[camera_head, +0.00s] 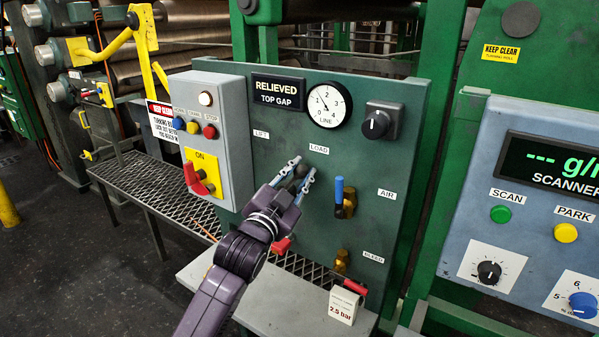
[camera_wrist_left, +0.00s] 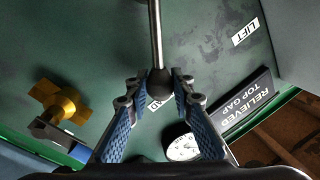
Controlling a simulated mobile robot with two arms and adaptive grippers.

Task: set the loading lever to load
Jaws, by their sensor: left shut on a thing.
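My left gripper (camera_head: 297,174) reaches up to the green panel (camera_head: 360,222) from below. In the left wrist view its blue-padded fingers (camera_wrist_left: 160,92) are shut on the dark ball knob (camera_wrist_left: 158,88) of the loading lever. The lever's metal rod (camera_wrist_left: 155,30) runs up out of that view. In the head view the knob (camera_head: 300,171) shows between the fingertips, below the LOAD label (camera_head: 319,149) and right of and below the LIFT label (camera_head: 261,133). The lever's pivot is hidden. The display (camera_head: 278,92) reads RELIEVED, TOP GAP. My right gripper is not in view.
A blue-handled valve (camera_head: 342,195) stands close right of the gripper, by the AIR label. A black knob (camera_head: 376,124) and a dial (camera_head: 329,104) sit above. A grey button box (camera_head: 220,135) juts out at left. A grey ledge (camera_head: 290,298) lies below.

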